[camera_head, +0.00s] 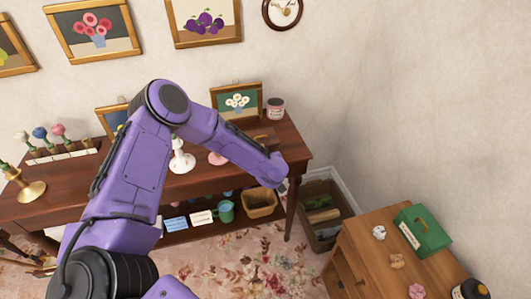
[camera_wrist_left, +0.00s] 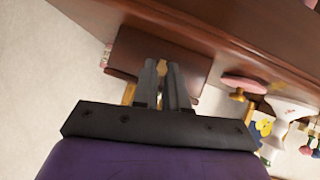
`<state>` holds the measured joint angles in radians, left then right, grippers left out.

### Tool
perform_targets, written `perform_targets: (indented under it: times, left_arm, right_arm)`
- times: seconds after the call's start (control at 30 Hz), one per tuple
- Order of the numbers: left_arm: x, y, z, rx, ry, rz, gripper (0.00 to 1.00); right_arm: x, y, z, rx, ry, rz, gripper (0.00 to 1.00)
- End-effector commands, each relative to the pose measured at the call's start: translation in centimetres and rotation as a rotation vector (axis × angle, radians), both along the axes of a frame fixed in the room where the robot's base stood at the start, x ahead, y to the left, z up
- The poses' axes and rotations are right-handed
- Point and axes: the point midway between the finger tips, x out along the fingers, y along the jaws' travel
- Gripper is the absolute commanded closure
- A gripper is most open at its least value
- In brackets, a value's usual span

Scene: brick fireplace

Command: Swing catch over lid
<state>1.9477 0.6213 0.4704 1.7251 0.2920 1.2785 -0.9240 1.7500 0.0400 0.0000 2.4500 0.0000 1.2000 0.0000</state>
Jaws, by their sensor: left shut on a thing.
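In the left wrist view, my left gripper (camera_wrist_left: 163,84) has its dark fingers close together, shut on a small brass-coloured catch (camera_wrist_left: 162,69). The catch is at a dark brown wooden box (camera_wrist_left: 128,55), which lies behind the fingers. The seam of the lid and the catch's exact angle cannot be made out. A bit of the brown box (camera_head: 264,134) shows behind the forearm. My right gripper is not in view.
The dark table (camera_head: 294,147) bears a framed flower picture (camera_head: 238,102), a pink-labelled jar (camera_head: 276,108), a white stand (camera_head: 181,160) and a brass candlestick (camera_head: 27,187). A basket (camera_head: 259,202) sits on its lower shelf. A cabinet at right holds a green box (camera_head: 423,232).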

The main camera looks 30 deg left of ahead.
Motion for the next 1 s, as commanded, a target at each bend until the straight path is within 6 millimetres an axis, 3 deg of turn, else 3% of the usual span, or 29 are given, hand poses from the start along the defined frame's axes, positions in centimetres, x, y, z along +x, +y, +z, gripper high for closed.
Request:
perform_targets:
  times: [0.03,0.2,0.77,0.8,0.87,1.0]
  left_arm:
    - [0.2,0.3,0.8,-0.015,0.009,0.004,1.0]
    - [0.3,0.4,0.9,-0.062,0.049,0.005,1.0]
    - [0.4,0.5,0.7,-0.087,0.072,0.004,1.0]
    - [0.4,0.6,0.7,-0.087,0.072,0.004,0.84]
    - [0.4,0.5,0.7,-0.087,0.072,0.004,0.65]
    - [0.4,0.5,0.7,-0.087,0.075,0.002,0.62]
  right_arm:
    - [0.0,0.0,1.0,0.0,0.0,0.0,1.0]
    - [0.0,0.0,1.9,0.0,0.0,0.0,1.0]
    - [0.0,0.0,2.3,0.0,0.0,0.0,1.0]
    - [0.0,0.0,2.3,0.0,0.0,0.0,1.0]
    - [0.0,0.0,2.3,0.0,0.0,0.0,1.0]
    - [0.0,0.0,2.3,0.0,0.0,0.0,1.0]
